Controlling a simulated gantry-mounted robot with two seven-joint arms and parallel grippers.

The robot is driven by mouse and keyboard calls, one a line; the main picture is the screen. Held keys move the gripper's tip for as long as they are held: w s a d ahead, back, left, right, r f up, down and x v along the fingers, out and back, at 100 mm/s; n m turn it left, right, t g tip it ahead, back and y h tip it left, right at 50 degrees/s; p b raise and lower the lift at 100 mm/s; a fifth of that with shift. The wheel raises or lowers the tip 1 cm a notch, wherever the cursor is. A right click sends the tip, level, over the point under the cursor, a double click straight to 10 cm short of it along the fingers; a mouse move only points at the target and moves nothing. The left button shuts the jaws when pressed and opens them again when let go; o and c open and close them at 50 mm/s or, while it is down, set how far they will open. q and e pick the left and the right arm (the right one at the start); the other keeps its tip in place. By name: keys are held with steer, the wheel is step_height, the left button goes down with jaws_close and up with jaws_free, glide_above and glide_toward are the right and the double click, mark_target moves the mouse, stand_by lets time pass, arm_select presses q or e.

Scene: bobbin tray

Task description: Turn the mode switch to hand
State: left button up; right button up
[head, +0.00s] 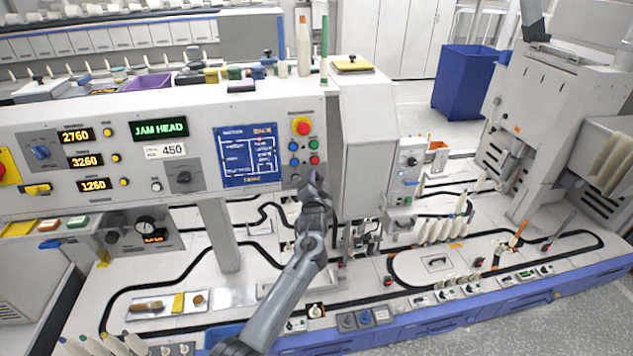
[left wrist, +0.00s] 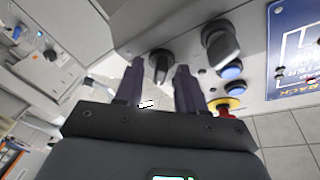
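My left gripper (head: 314,178) is raised in front of the lower right part of the control panel (head: 212,104), just below the coloured buttons. In the left wrist view its two dark fingers (left wrist: 160,72) are apart, with nothing held between them. A black rotary knob (left wrist: 159,66) on the panel shows between the fingertips, which reach close to it; I cannot tell whether they touch. A second, larger grey knob (left wrist: 221,46) is to its right. No label is readable, so I cannot confirm which is the mode switch. In the head view my gripper hides the black knob.
Blue push buttons (left wrist: 233,72) and a red emergency stop (head: 302,126) on a yellow base are close to the gripper. A blue screen (head: 248,155) is to the left. A grey box housing (head: 365,145) stands just right of the gripper. The tray track lies below.

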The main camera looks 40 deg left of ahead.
arm_select(q)
jaws_close()
